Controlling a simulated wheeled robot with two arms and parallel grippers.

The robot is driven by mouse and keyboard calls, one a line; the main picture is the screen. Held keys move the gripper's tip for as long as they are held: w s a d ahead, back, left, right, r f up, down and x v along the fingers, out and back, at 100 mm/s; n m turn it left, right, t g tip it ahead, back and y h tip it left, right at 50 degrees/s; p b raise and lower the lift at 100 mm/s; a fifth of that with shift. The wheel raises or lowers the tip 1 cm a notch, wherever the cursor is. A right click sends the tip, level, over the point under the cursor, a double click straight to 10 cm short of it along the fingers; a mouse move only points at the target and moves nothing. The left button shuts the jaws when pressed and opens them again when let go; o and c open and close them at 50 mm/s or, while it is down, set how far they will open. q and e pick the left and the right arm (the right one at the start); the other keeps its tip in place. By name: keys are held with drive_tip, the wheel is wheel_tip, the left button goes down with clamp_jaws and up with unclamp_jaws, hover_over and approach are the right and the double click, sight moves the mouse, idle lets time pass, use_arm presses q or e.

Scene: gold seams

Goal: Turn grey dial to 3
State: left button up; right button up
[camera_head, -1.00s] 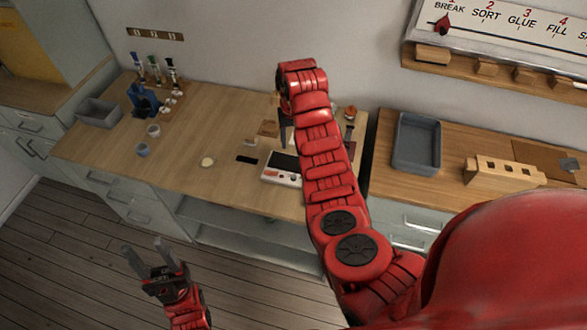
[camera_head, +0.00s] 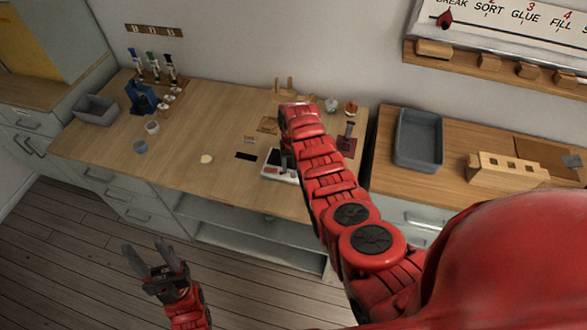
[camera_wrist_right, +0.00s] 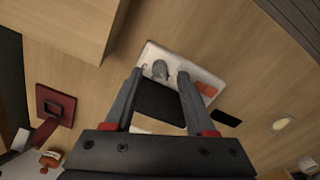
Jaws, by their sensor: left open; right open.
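The grey dial (camera_wrist_right: 160,69) is a small round knob on a white panel (camera_wrist_right: 210,79) with a dark rectangle and a red-orange patch. My right gripper (camera_wrist_right: 160,73) is open, pointing down over the panel. In the right wrist view its fingertips lie on either side of the dial; I cannot tell whether they touch it. The dial's numbers are not readable. In the head view the panel (camera_head: 268,172) is partly covered by my right arm and the dial is hidden. My left gripper (camera_head: 144,247) is open and empty, low in front of the bench.
A black flat piece (camera_head: 246,156) and a pale round disc (camera_head: 207,159) lie left of the panel. A dark red stand (camera_head: 347,143) is to its right, also in the right wrist view (camera_wrist_right: 56,104). A wooden block (camera_wrist_right: 70,25) is near the gripper.

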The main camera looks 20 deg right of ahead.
sight(293, 174)
drive_tip(key=shift+w+f, duration=0.1)
drive_tip(key=shift+f, duration=0.95)
clamp_jaws()
